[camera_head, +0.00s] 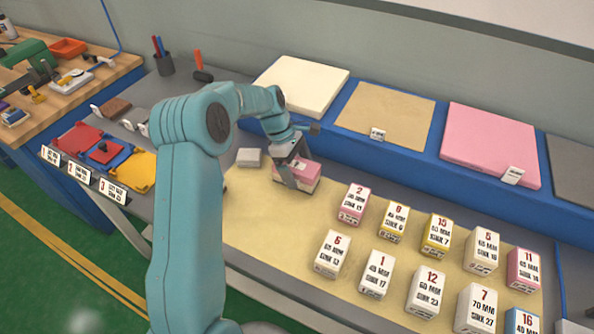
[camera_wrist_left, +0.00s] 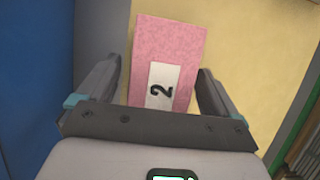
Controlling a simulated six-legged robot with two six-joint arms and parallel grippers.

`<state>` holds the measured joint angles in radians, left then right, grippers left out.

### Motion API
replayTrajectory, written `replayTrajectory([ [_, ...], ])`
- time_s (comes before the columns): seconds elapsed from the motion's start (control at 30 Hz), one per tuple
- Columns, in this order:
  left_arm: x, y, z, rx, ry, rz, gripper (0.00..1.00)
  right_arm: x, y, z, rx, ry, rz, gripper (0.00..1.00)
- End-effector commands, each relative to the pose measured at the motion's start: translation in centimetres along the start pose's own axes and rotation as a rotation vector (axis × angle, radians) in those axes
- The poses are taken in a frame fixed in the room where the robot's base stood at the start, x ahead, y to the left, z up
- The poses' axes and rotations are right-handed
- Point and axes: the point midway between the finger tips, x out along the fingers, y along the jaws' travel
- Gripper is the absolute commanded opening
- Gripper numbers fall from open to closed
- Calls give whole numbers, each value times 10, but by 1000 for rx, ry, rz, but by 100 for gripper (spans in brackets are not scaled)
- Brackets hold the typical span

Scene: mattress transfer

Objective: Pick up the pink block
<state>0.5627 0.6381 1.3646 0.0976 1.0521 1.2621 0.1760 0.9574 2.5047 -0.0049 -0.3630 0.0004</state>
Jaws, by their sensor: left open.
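A pink block (camera_head: 309,171) with a white label stands near the back left of the tan mat (camera_head: 262,232). My left gripper (camera_head: 291,172) is over it, with one finger across its near side. In the left wrist view, the pink block (camera_wrist_left: 170,45) lies between the two open fingers, and its label reads 2. My right gripper is not in view.
Several labelled blocks stand in rows to the right, including a pink-sided one (camera_head: 354,205) nearby. A small grey block (camera_head: 249,157) is just left of the gripper. A blue ledge (camera_head: 400,153) with cream, tan and pink slabs runs behind.

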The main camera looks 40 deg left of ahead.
Motion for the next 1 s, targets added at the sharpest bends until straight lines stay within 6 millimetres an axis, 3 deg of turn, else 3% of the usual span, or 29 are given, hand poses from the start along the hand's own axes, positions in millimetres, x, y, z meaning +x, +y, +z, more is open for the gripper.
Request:
replayTrajectory([
  [0.17,11,1,0,1,0,0,94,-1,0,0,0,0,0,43],
  [1.0,15,1,-2,1,0,0,94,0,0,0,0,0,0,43],
])
